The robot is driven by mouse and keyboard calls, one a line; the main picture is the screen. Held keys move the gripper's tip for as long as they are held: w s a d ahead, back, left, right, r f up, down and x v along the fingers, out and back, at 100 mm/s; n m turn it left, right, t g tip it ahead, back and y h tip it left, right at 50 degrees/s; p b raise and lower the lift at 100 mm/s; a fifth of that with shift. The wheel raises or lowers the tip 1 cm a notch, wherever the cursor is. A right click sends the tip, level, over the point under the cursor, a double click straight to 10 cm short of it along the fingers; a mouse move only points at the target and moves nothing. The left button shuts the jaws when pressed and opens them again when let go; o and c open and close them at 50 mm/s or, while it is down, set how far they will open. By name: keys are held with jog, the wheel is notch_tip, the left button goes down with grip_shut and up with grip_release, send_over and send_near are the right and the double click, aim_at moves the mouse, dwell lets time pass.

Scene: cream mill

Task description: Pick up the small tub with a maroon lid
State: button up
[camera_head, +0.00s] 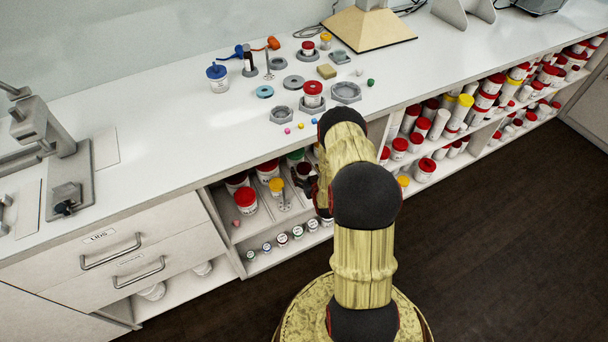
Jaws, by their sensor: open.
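My gripper (306,186) shows as a small dark shape at the left of my arm, in front of the open upper shelf under the counter. It is open, and most of it is hidden behind my arm. A tub with a dark reddish, maroon-looking lid (304,168) shows just behind and above the gripper; I cannot tell whether they touch. Small white tubs with dark lids stand in a row on the shelf below, and one lid (282,236) also looks dark red, too small to be sure.
Near the gripper stand a red-lidded tub (246,201), a yellow-lidded tub (277,187) and a green-lidded tub (295,156). The counter (180,140) above overhangs the shelf. Drawers (130,265) are at left. More shelves of tubs stand right of my arm. The dark floor (490,240) is clear.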

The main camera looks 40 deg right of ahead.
aim_at(305, 169)
jog(key=b+x, duration=0.1)
jog(key=x, duration=0.2)
jog(key=shift+f, duration=0.1)
jog(key=c, duration=0.3)
jog(key=c, duration=1.1)
jog(key=shift+r, duration=0.2)
